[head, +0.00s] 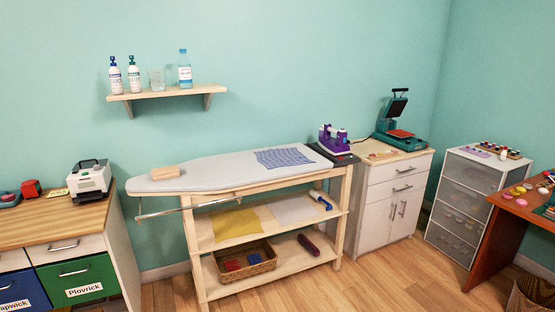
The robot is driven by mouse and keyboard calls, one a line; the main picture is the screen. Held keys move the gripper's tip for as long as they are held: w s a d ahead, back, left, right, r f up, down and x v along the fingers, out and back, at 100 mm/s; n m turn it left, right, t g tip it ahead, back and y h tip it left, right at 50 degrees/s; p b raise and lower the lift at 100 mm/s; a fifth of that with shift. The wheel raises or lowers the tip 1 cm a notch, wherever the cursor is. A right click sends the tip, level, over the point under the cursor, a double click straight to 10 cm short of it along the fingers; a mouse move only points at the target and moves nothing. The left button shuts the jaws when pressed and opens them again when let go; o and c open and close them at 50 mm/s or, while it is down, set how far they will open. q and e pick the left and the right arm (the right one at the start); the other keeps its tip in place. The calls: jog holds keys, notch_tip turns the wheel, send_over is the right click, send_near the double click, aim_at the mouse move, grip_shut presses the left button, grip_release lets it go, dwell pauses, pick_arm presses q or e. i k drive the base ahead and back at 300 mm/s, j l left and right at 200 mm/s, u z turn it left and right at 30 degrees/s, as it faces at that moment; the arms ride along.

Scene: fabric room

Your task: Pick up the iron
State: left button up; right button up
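A purple and white iron (332,140) stands at the right end of the ironing board (220,171) in the head view. It appears to rest on a dark pad (340,157). Its exact pose is too small to tell. Neither of my grippers is in view.
Shelves below hold fabrics and a wicker basket (246,262). A white cabinet (393,195) with a teal press (400,125) stands right. Wood floor (390,285) is clear in front.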

aim_at(335, 147)
jog(key=i+l+z, duration=0.4)
jog(key=i, duration=0.9)
jog(key=i+j+z, duration=0.1)
jog(key=i+z, duration=0.35)
jog(key=i, duration=1.35)
jog(key=i+l+u, duration=0.15)
jog(key=i, duration=0.35)
